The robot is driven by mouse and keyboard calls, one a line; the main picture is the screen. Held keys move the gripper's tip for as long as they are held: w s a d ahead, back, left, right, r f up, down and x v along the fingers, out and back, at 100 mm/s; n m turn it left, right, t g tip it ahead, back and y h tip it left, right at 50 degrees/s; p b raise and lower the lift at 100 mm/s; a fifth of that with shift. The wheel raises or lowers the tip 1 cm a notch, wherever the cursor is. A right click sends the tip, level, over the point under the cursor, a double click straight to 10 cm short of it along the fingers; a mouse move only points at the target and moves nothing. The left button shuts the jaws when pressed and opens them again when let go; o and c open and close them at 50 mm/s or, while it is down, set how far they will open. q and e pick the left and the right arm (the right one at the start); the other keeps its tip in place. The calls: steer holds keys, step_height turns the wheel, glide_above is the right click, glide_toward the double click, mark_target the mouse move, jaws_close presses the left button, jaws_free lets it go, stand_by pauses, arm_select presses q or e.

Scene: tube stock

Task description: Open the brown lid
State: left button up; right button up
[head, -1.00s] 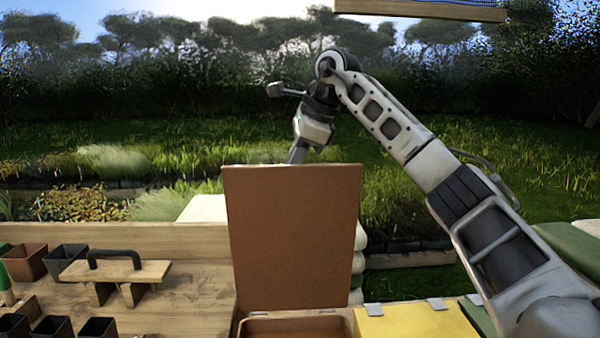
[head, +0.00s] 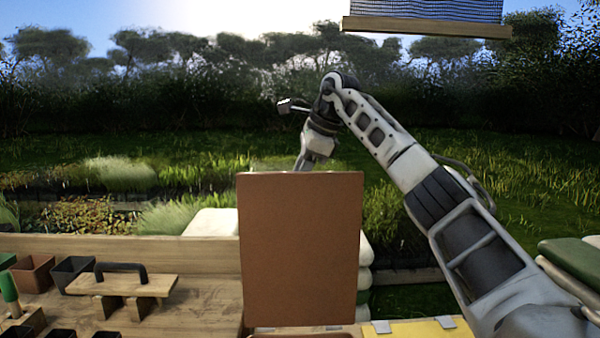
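The brown lid (head: 300,250) stands up on its hinged lower edge, close to upright, with its broad flat face toward me. Only a thin strip of the brown box's rim (head: 300,335) shows below it, at the bottom edge of the picture. My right gripper (head: 304,160) points down behind the lid's top edge. Its fingertips are hidden by the lid, so I cannot tell whether it is open or shut, or whether it touches the lid. My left gripper is not in view.
A wooden board with a black handle (head: 122,282) sits at left on the wooden table (head: 200,300), near dark and brown pots (head: 32,273). A yellow lid (head: 420,329) is right of the box. White sacks (head: 212,222) lie behind. A wood-edged mesh screen (head: 428,27) hangs above.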

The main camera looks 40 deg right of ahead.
steer(key=v, duration=1.6)
steer(key=shift+w, duration=0.1)
